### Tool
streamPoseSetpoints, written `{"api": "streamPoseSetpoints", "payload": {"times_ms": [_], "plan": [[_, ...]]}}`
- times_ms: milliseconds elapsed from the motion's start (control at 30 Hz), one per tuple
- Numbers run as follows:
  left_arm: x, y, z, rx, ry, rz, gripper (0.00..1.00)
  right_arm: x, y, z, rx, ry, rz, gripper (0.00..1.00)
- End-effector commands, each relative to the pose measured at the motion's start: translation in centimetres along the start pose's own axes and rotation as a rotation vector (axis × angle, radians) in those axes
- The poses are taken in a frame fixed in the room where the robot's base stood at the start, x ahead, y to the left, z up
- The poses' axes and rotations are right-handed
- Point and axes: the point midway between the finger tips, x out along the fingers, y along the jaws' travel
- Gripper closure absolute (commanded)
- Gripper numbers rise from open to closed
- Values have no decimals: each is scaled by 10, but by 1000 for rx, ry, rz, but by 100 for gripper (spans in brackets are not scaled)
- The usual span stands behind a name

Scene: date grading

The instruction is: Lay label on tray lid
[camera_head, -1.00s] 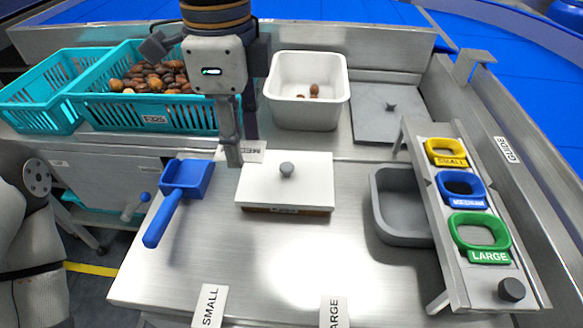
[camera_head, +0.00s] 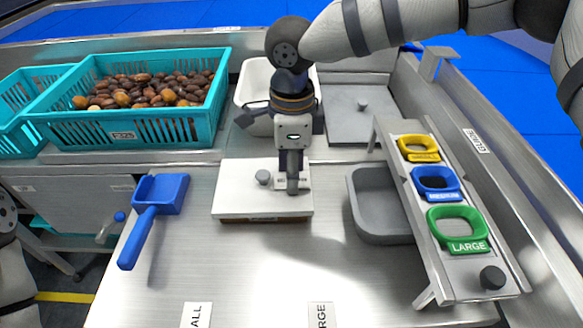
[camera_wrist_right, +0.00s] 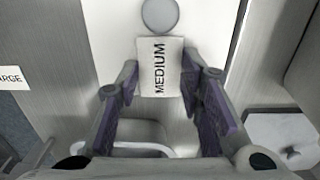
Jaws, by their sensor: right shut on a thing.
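The tray lid (camera_head: 236,198) is white with a grey knob (camera_head: 262,177) and sits on a shallow tray in the middle of the bench. My right gripper (camera_head: 292,190) points down over the lid, just right of the knob. It is shut on the white MEDIUM label (camera_wrist_right: 160,68), mostly hidden by the fingers in the head view. In the wrist view the label lies over the lid close to the knob (camera_wrist_right: 160,14). I cannot tell whether the label touches the lid. My left gripper is not in view; only part of that arm shows at the left edge.
A blue scoop (camera_head: 148,215) lies left of the lid. A grey bin (camera_head: 375,225) and the sizing rack (camera_head: 447,265) stand to the right. Other labels (camera_head: 196,315) lie at the front edge. A teal date crate (camera_head: 133,130) and a white tub (camera_head: 246,92) are behind.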

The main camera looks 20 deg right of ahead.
Motion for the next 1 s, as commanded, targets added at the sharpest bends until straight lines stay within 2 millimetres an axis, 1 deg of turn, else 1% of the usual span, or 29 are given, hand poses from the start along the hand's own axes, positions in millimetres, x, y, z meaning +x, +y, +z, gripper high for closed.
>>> {"api": "streamPoseSetpoints", "payload": {"times_ms": [233, 267, 300, 333, 600, 667, 767, 1000], "plan": [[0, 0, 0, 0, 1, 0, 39, 5, 0, 0, 0, 1, 1, 77], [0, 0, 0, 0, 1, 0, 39, 5, 0, 0, 0, 1, 0, 61], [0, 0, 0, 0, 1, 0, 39, 5, 0, 0, 0, 1, 0, 52], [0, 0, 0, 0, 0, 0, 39, 5, 0, 0, 0, 1, 1, 46], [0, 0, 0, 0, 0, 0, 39, 5, 0, 0, 0, 1, 1, 46], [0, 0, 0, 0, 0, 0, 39, 2, 0, 0, 0, 1, 1, 46], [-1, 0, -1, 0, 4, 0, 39, -14, -1, 0, 0, 0, -4, 46], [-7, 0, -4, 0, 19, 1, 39, -82, 0, 1, 0, -2, -6, 46]]}}
